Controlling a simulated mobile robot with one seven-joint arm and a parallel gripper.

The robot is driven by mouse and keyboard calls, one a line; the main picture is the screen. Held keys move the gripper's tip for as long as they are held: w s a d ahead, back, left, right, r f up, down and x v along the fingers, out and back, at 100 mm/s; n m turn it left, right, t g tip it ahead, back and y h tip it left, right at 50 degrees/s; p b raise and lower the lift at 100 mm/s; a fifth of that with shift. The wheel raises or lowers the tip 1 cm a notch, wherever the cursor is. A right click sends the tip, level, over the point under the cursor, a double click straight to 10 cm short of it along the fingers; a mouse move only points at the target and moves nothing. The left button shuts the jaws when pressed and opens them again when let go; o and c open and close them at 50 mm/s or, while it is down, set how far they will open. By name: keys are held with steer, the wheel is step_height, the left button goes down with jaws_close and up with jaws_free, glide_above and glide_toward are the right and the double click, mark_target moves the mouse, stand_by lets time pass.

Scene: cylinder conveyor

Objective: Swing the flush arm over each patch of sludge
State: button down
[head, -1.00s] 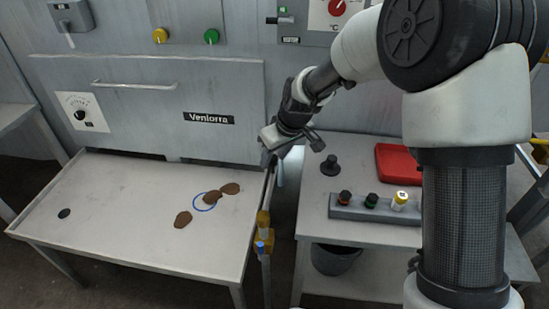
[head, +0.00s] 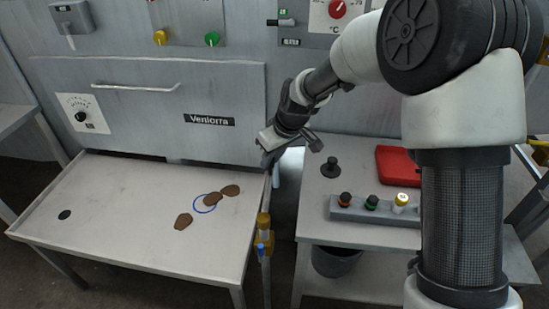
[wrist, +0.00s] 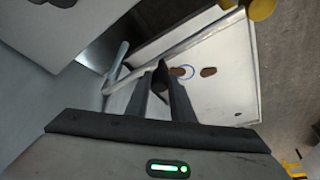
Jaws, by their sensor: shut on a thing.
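The flush arm, a thin grey pipe (wrist: 185,40), runs along the right edge of the tray table from a yellow pivot (head: 263,222). A pale blue end piece (head: 276,176) hangs at its far end and also shows in the wrist view (wrist: 116,66). My gripper (head: 270,156) is at the far right corner of the tray. In the wrist view its fingers (wrist: 160,82) are shut on the flush arm's dark knob. Brown sludge patches lie on the tray: one at the front (head: 183,221), one by the blue ring (head: 212,199), one at the back (head: 231,190).
The pale tray (head: 120,205) has a dark round spot (head: 64,214) at left. A grey panel wall (head: 180,95) stands behind.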

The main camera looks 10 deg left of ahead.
steer(key=s+a+n+g+p, duration=0.1)
steer(key=s+a+n+g, duration=0.1)
steer(key=a+n, duration=0.4)
steer(key=shift+s+a+y, duration=0.4)
steer(key=shift+a, duration=0.4)
steer(key=c, duration=1.5)
jaws_free()
steer(key=shift+c, duration=0.2)
steer(key=shift+r, duration=0.15)
steer(key=p+v, duration=0.3)
steer(key=v, duration=1.4)
steer(key=shift+w+d, duration=0.1)
steer(key=shift+w, duration=0.05)
